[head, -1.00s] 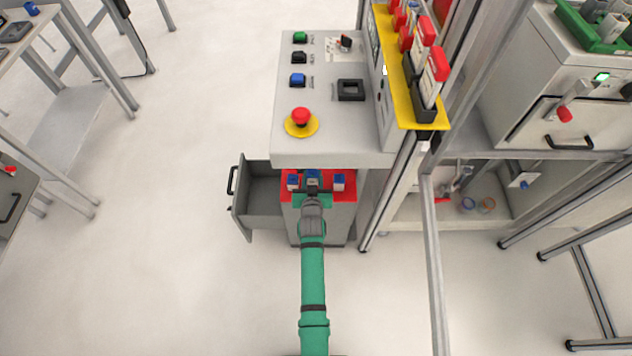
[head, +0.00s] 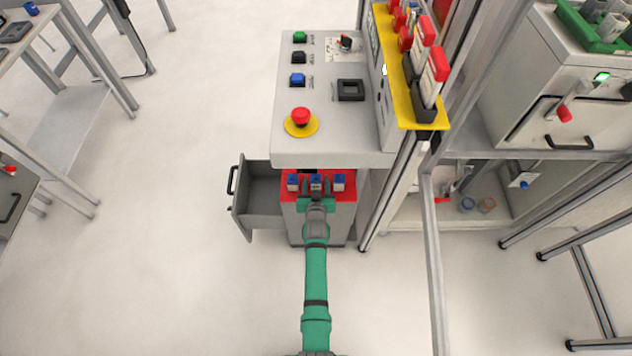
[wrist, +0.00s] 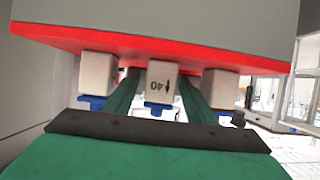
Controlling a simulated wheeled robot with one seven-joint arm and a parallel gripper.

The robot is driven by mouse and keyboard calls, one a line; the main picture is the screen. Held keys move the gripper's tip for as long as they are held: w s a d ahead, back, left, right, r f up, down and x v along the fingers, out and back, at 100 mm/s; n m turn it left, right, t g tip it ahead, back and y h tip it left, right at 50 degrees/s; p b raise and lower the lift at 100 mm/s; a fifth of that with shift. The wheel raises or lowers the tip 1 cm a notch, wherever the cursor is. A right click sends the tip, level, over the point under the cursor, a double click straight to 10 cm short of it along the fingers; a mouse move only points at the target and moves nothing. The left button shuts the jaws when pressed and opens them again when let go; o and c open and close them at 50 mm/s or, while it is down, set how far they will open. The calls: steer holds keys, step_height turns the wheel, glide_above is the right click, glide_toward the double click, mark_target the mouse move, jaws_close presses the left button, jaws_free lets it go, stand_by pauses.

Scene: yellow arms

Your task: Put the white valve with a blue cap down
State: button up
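The white valve with a blue cap (head: 316,184) stands in the middle of a red surface (head: 349,197), between two similar valves. In the wrist view, which looks upside down, the middle valve (wrist: 161,84) is marked "40" and meets the red surface (wrist: 110,45). My gripper (head: 316,187) is open. Its two green fingers stand on either side of the middle valve, with narrow gaps to it in the wrist view (wrist: 160,92).
A left valve (head: 293,183) and a right valve (head: 339,182) stand close to my fingers. The grey control panel (head: 335,130) overhangs behind. An open drawer (head: 262,195) is on the left. A metal post (head: 432,250) rises on the right.

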steer(key=shift+r, duration=0.15)
steer(key=s+f+v, duration=0.1)
steer(key=f+v, duration=0.2)
steer(key=v, duration=2)
steer(key=s+r+t, duration=0.1)
steer(key=s+r, duration=0.9)
steer(key=s, duration=0.2)
steer(key=s+r, duration=1)
steer(key=s, duration=0.3)
steer(key=shift+s+t, duration=0.35)
steer(key=shift+t, duration=0.05)
steer(key=shift+r, duration=0.15)
